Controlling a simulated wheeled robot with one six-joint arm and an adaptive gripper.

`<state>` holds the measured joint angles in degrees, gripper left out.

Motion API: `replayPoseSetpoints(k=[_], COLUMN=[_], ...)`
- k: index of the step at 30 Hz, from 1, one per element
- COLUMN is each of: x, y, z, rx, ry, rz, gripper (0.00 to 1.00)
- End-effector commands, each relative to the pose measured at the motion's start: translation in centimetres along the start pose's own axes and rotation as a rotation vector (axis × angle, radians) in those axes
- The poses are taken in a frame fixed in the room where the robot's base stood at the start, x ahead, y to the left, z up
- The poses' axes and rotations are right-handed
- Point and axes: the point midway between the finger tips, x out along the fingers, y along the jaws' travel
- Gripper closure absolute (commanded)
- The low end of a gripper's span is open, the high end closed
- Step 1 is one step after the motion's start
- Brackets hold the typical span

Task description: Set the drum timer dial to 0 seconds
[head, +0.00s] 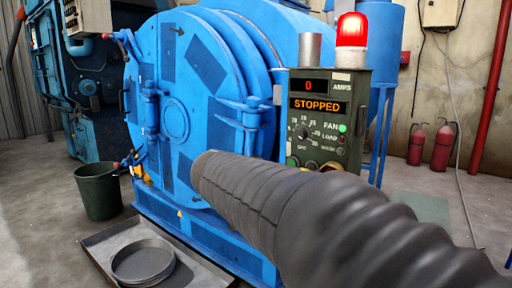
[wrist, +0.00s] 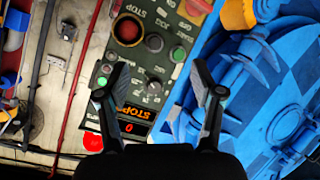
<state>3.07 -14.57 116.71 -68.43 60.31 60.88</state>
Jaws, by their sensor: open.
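The drum timer dial (head: 303,132) is a small dark round knob ringed by numbers on the green control panel (head: 357,160). Its pointer is too small to read. In the wrist view the panel is turned nearly upside down, and the dial (wrist: 153,88) appears between my two fingers. My gripper (wrist: 159,78) is open and empty, with its fingers apart on either side of the dial in the picture. I cannot tell how far the fingertips are from the panel. In the head view my dark sleeved arm crosses the foreground and my gripper is hidden.
The panel displays read 0 and STOPPED (head: 318,106), under a lit red beacon (head: 351,30). A red stop button (wrist: 127,30) and other knobs are near the dial. The blue drum machine (head: 175,120) stands left of the panel. A bin (head: 97,191) and tray (head: 100,246) are on the floor.

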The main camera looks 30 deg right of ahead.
Motion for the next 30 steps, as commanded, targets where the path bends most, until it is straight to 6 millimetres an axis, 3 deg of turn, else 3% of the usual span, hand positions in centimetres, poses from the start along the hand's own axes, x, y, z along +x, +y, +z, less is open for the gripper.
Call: replayPoseSetpoints(k=[3, 9, 17, 30], x=[2.4, 3.5, 4.7, 11.7], y=[-0.7, -1.1, -0.9, 1.0], z=[-4.0, -8.9, -10.8, -13.4], rx=[0.076, 0.165, 0.191, 0.190], ry=[0.144, 0.327, 0.382, 0.378], rz=[0.107, 0.188, 0.207, 0.207], gripper=[0.33, 0.33, 0.33, 0.33])
